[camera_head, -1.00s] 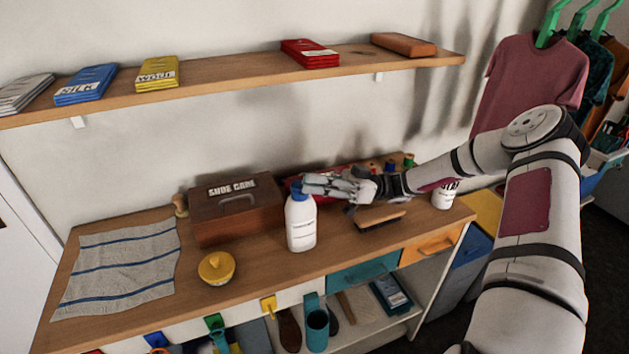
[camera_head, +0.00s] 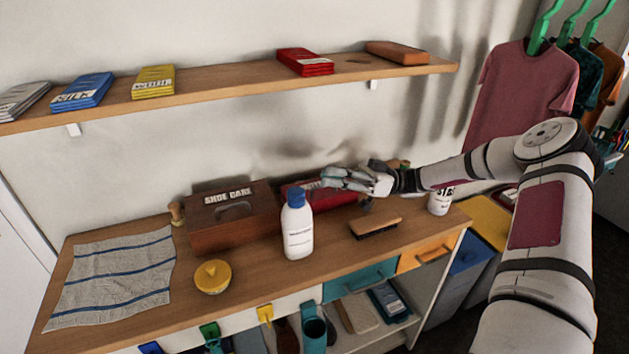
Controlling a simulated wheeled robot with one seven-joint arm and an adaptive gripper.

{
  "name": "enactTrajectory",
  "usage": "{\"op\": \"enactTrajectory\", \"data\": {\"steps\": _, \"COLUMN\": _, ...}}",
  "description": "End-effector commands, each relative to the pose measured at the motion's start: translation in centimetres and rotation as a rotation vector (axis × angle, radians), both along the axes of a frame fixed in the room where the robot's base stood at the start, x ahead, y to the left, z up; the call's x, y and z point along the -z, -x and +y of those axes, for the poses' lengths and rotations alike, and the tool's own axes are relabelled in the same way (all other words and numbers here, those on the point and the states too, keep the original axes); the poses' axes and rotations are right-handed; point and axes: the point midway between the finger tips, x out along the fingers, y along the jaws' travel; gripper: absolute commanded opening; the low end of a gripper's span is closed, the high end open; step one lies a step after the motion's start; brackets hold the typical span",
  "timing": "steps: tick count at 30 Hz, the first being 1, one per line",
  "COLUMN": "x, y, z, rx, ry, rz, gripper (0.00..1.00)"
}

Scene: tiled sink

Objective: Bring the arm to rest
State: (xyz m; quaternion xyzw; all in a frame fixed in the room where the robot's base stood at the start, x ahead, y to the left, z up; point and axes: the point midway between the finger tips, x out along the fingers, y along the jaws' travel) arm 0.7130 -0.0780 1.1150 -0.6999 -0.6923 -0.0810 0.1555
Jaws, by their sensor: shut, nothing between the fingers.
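My gripper (camera_head: 335,180) is shut and empty. It hovers above the back of the wooden counter (camera_head: 335,260), in front of a red tray (camera_head: 340,197) that it partly hides. My arm reaches in from the right side of the view, bent at the elbow. A white bottle with a blue cap (camera_head: 298,226) stands upright just left of and in front of the gripper, apart from it as far as I can tell. A wooden brush (camera_head: 376,225) lies on the counter below and to the right of the gripper.
A brown shoe care box (camera_head: 232,219), a yellow round tin (camera_head: 213,277) and a striped cloth (camera_head: 112,276) are on the left. A white can (camera_head: 440,200) stands near my forearm. A wall shelf (camera_head: 230,82) holds several packets. Clothes (camera_head: 520,95) hang at the right.

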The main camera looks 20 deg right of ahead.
Motion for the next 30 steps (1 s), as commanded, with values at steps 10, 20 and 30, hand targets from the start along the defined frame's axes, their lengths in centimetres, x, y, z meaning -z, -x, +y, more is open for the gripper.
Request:
{"op": "enactTrajectory", "data": {"steps": 10, "x": 1.4, "y": 0.0, "z": -3.9, "rx": 0.002, "ry": 0.001, "rz": 0.0, "gripper": 0.0}}
{"op": "enactTrajectory", "data": {"steps": 20, "x": 1.1, "y": 0.2, "z": -2.5, "rx": -0.049, "ry": 0.059, "rz": 0.047, "gripper": 0.0}}
{"op": "enactTrajectory", "data": {"steps": 30, "x": 0.6, "y": 3.8, "z": 6.1, "rx": -0.28, "ry": 0.569, "rz": 0.449, "gripper": 0.0}}
